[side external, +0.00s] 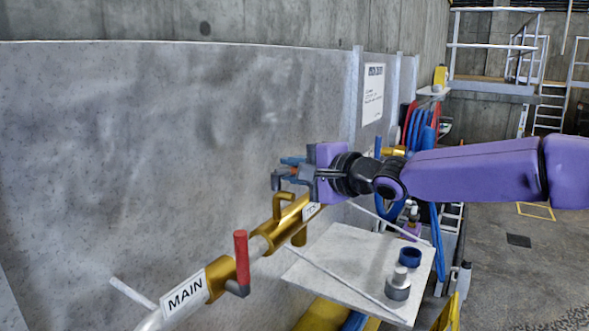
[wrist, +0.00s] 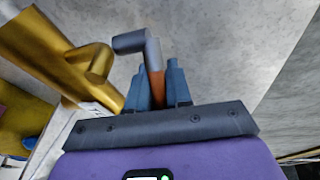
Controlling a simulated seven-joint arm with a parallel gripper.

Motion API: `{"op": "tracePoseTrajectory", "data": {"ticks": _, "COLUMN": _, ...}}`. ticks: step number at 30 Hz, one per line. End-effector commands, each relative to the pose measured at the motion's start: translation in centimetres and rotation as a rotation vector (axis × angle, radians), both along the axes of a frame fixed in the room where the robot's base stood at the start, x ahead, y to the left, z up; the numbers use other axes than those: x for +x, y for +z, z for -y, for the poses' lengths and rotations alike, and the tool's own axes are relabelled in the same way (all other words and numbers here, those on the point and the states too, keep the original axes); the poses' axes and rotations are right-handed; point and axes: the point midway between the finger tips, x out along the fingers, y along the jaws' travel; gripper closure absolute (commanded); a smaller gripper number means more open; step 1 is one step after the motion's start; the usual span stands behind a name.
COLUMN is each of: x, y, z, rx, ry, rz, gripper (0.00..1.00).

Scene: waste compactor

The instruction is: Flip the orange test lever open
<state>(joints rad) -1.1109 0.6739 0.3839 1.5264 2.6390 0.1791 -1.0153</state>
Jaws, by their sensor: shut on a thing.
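The orange test lever (wrist: 157,88) shows in the wrist view as an orange handle on a bent grey stem (wrist: 134,41), beside the brass valve body (wrist: 50,50). My gripper (wrist: 160,76) has one blue-grey finger on each side of the orange handle and is shut on it. In the side external view my gripper (side external: 281,175) is at the upper end of the brass fitting (side external: 288,219), against the grey wall.
A red-handled lever (side external: 241,257) stands upright lower on the same pipe, by the MAIN label (side external: 185,294). A grey shelf (side external: 335,246) with a blue ring (side external: 409,257) and a grey metal part (side external: 399,284) lies below my arm. Concrete wall (side external: 180,140) is close behind.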

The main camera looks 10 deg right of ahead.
Motion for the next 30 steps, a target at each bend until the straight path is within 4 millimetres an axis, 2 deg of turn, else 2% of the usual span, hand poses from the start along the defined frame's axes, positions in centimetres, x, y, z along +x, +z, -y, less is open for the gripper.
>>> {"op": "tracePoseTrajectory", "data": {"ticks": 8, "x": 0.1, "y": -0.1, "z": 0.1, "rx": -0.002, "ry": -0.003, "rz": -0.003, "gripper": 1.0}}
{"op": "tracePoseTrajectory", "data": {"ticks": 9, "x": 0.1, "y": -0.1, "z": 0.1, "rx": -0.002, "ry": -0.003, "rz": -0.002, "gripper": 0.71}}
{"op": "tracePoseTrajectory", "data": {"ticks": 10, "x": 0.1, "y": -0.1, "z": 0.1, "rx": -0.002, "ry": -0.003, "rz": -0.002, "gripper": 0.61}}
{"op": "tracePoseTrajectory", "data": {"ticks": 22, "x": -0.3, "y": 0.1, "z": 0.2, "rx": 0.001, "ry": -0.001, "rz": 0.0, "gripper": 0.6}}
{"op": "tracePoseTrajectory", "data": {"ticks": 30, "x": -3.1, "y": 0.8, "z": 1.9, "rx": 0.001, "ry": -0.001, "rz": 0.002, "gripper": 0.6}}
